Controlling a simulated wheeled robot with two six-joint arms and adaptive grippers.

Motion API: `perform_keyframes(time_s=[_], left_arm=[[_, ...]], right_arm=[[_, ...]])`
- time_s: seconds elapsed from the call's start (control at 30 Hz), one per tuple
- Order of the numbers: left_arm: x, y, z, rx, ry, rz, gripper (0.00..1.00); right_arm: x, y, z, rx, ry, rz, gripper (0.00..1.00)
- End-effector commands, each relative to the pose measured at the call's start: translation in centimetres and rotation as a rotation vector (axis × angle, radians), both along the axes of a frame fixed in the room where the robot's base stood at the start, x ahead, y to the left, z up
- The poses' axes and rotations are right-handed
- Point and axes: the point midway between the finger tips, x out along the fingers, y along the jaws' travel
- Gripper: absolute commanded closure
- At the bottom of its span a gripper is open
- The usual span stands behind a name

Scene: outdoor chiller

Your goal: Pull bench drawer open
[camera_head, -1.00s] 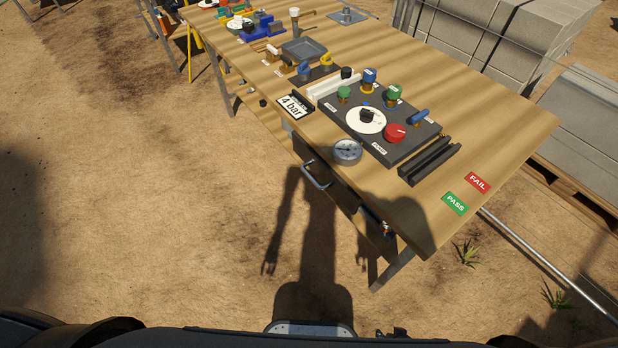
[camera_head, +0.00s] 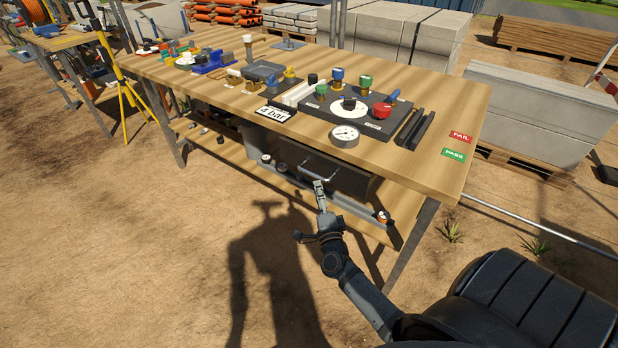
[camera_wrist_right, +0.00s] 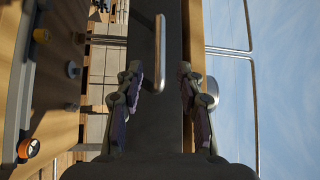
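The wooden bench (camera_head: 225,95) stands ahead. Under its top, on the near side, is a dark drawer front (camera_head: 350,182) with a silver bar handle (camera_head: 312,176). My right gripper (camera_head: 320,187) is at the handle, reaching in from below. In the right wrist view, the gripper (camera_wrist_right: 161,92) is open, with its two fingers apart. The handle (camera_wrist_right: 160,52) shows upright in that picture, in line with the gap between the fingers and just beyond the tips. Contact cannot be told. The left gripper is not in view.
The bench top carries a dark valve panel (camera_head: 317,110), a pressure gauge (camera_head: 345,136) and a 4 bar card (camera_head: 275,113). A lower shelf (camera_head: 232,153) holds small parts. A bench leg (camera_head: 410,245) stands to the right of my right arm. Open sandy ground lies in front.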

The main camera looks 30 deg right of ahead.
Motion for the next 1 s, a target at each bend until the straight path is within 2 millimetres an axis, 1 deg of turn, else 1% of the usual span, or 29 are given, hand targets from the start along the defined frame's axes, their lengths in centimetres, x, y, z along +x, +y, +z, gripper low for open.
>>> perform_keyframes(time_s=[0.03,0.1,0.2,0.3,0.47,0.7,0.77,0.9,1.0], left_arm=[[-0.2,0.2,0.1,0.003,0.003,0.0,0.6],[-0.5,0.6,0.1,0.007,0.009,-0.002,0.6],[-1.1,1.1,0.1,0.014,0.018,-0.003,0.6],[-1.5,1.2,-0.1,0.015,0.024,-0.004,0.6],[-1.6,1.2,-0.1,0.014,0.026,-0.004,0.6],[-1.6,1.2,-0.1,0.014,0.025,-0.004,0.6],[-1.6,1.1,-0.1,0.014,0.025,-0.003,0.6],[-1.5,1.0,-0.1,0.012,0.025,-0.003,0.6],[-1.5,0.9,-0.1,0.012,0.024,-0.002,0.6]], right_arm=[[1.2,-0.4,0.3,-0.002,-0.002,0.001,0.63],[2.6,-1.0,0.5,-0.001,-0.003,0.0,0.63],[4.4,-1.7,0.7,-0.003,-0.001,0.0,0.63],[5.7,-2.2,0.7,-0.001,0.001,0.001,0.63],[6.7,-2.7,0.9,-0.002,0.001,0.001,0.63],[6.7,-2.7,0.9,-0.002,0.002,0.0,0.63],[6.7,-2.7,0.9,-0.002,0.002,0.0,0.69],[6.7,-2.7,0.9,-0.002,0.002,0.0,0.88],[6.7,-2.7,0.9,-0.002,0.002,0.001,1.0]])
